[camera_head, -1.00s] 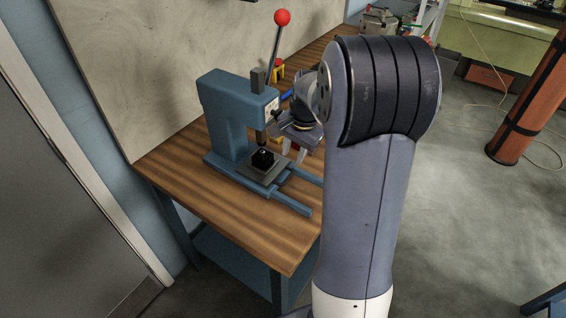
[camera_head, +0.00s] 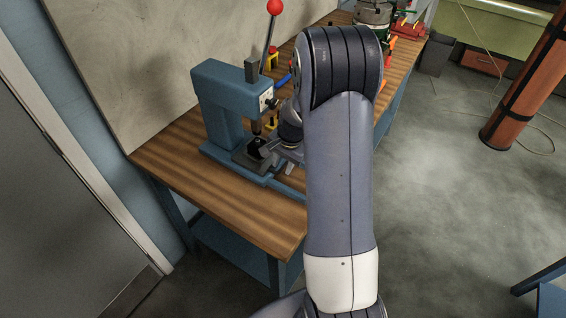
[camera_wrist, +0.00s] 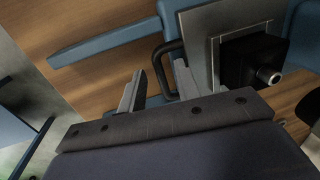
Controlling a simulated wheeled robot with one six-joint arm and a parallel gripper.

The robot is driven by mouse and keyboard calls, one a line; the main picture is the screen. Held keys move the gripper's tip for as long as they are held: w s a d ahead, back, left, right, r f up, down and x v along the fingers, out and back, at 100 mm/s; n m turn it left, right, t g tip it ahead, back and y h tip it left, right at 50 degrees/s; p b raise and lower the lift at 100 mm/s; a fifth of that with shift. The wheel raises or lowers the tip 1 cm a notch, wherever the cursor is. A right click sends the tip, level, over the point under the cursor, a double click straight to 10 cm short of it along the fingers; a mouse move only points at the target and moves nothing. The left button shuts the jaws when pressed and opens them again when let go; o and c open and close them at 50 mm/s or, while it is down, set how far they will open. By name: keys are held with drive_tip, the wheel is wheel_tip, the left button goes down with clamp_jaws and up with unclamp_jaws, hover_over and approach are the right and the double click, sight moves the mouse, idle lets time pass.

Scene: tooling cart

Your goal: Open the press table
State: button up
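The blue press (camera_head: 222,100) stands on the wooden bench. Its press table, a grey plate (camera_head: 240,158), sits under the ram, with blue rails (camera_head: 286,189) running out in front. In the wrist view the plate (camera_wrist: 199,28) carries a black block (camera_wrist: 248,62) with a metal pin. A black bar handle (camera_wrist: 159,62) sticks out from the table's front edge. My gripper (camera_wrist: 158,86) is open, with the handle between its two fingers in the picture; I cannot tell whether they touch it. In the head view my arm partly hides the gripper (camera_head: 290,162).
The press lever with a red knob (camera_head: 275,7) rises above the press. The wooden bench top (camera_head: 190,180) is bare to the front left. A grey door (camera_head: 55,190) stands at the left. An orange column (camera_head: 525,95) stands at the right on open floor.

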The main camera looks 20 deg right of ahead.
clamp_jaws()
idle(0.4)
drive_tip(key=s+d+b, duration=0.1)
drive_tip(key=s+d, duration=0.1)
drive_tip(key=s, duration=0.1)
drive_tip(key=s+d+b, duration=0.1)
drive_tip(key=s+d, duration=0.2)
drive_tip(key=s, duration=0.1)
drive_tip(key=s+d+b, duration=0.1)
drive_tip(key=s+d, duration=0.1)
drive_tip(key=s, duration=0.2)
drive_tip(key=shift+s+d, duration=0.15)
drive_tip(key=shift+d, duration=0.15)
unclamp_jaws()
